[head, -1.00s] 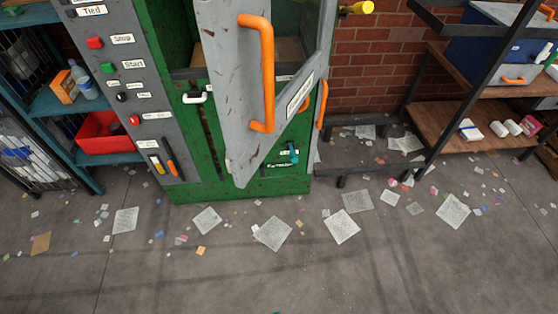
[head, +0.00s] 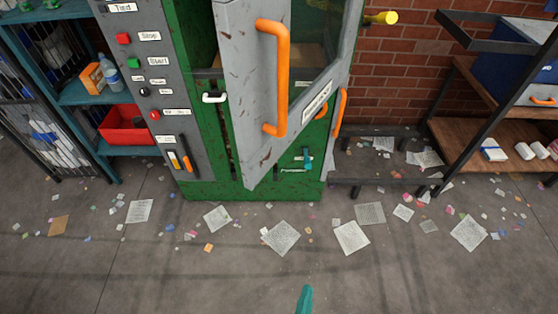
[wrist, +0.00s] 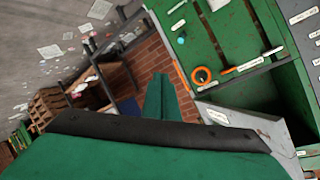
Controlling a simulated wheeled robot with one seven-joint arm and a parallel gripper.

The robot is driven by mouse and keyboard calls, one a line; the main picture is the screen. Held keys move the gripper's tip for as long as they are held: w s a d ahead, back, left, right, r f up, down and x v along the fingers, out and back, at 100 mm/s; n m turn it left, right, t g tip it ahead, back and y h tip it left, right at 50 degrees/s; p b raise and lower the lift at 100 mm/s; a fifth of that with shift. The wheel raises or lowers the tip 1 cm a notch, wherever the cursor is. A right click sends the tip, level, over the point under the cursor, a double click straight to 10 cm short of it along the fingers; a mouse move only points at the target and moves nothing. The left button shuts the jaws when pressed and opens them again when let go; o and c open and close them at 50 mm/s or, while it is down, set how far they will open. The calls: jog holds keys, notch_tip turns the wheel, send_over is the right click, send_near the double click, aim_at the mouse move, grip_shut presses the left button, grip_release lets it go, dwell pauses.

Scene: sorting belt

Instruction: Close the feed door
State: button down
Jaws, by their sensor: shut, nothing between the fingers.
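The feed door (head: 255,150) is a worn grey panel with a window and an orange bar handle (head: 282,80). It stands ajar, swung out from the green cabinet (head: 215,185), with its lower corner projecting over the floor. My gripper (head: 304,300) shows only as a teal tip at the bottom edge of the head view, low and well apart from the door. In the wrist view the teal fingers (wrist: 165,100) are together with nothing between them. A grey panel (wrist: 250,122), apparently the door, lies to their right there.
A grey control panel (head: 150,100) with buttons and labels is left of the door. A teal shelf with a red bin (head: 125,125) stands farther left. A wooden rack (head: 490,135) is at right. Papers lie scattered on the otherwise open floor in front.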

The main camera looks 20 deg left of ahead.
jog(key=w+a+m+y, duration=0.1)
jog(key=w+m+y, duration=0.1)
jog(key=w, duration=0.4)
jog(key=n+g+y, duration=0.6)
jog(key=g+y, duration=0.3)
jog(key=y, duration=0.6)
send_near(264, 156)
jog(key=x, duration=0.6)
jog(key=shift+s+a+r, duration=0.1)
jog(key=shift+a+r, duration=0.05)
jog(key=shift+a, duration=0.1)
jog(key=shift+a, duration=0.1)
